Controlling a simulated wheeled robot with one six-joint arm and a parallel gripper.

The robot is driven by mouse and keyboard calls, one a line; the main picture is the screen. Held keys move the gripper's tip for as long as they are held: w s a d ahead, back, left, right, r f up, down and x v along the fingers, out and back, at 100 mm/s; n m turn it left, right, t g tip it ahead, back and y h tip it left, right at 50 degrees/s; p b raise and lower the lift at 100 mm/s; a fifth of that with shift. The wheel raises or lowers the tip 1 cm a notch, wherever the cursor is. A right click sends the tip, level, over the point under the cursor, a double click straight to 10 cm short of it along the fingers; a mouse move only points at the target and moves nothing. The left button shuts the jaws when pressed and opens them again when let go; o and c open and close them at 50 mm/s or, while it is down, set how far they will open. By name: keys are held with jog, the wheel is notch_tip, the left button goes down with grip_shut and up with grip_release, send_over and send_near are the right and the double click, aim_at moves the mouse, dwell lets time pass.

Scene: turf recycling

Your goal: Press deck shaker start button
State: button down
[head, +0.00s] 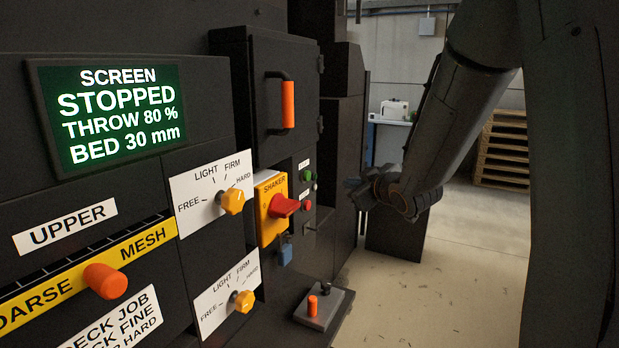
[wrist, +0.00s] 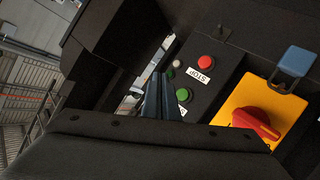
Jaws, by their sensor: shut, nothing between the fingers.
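A green button (head: 307,175) sits on the dark panel beside the yellow shaker plate, above a red button (head: 307,205). In the wrist view the green button (wrist: 183,95) lies just right of my fingers, and the red button (wrist: 205,62) is by a STOP label. The green button's label is partly hidden by my gripper. My gripper (head: 352,188) is right of the panel in the head view, apart from the buttons. In the wrist view my gripper (wrist: 160,77) is shut and empty. The display (head: 118,115) reads SCREEN STOPPED, THROW 80 %, BED 30 mm.
A red rotary switch (head: 284,205) on a yellow plate (head: 268,225) is left of the buttons, with a blue padlock (head: 286,253) below. An orange door handle (head: 288,104) projects above. A pedestal with an orange lever (head: 312,305) stands low in front. Floor at right is clear.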

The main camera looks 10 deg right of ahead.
jog(key=w+a+b, duration=0.3)
jog(key=w+a, duration=0.2)
jog(key=a, duration=0.2)
dwell(0.4)
jog(key=shift+w+a, duration=0.1)
jog(key=shift+a, duration=0.05)
dwell(1.8)
jog(key=shift+w+a+b, duration=0.2)
jog(key=shift+a+b, duration=0.05)
jog(key=shift+b, duration=0.05)
jog(key=shift+w+a, duration=0.3)
jog(key=shift+a, duration=0.1)
dwell(0.9)
jog(key=shift+s+d, duration=0.55)
jog(key=shift+d, duration=0.15)
dwell(0.3)
jog(key=shift+s+d+p, duration=0.5)
jog(key=shift+s+d, duration=0.25)
jog(key=shift+d, duration=0.3)
jog(key=shift+s+d+p, duration=0.45)
jog(key=shift+s+d, duration=0.25)
jog(key=shift+d, duration=0.3)
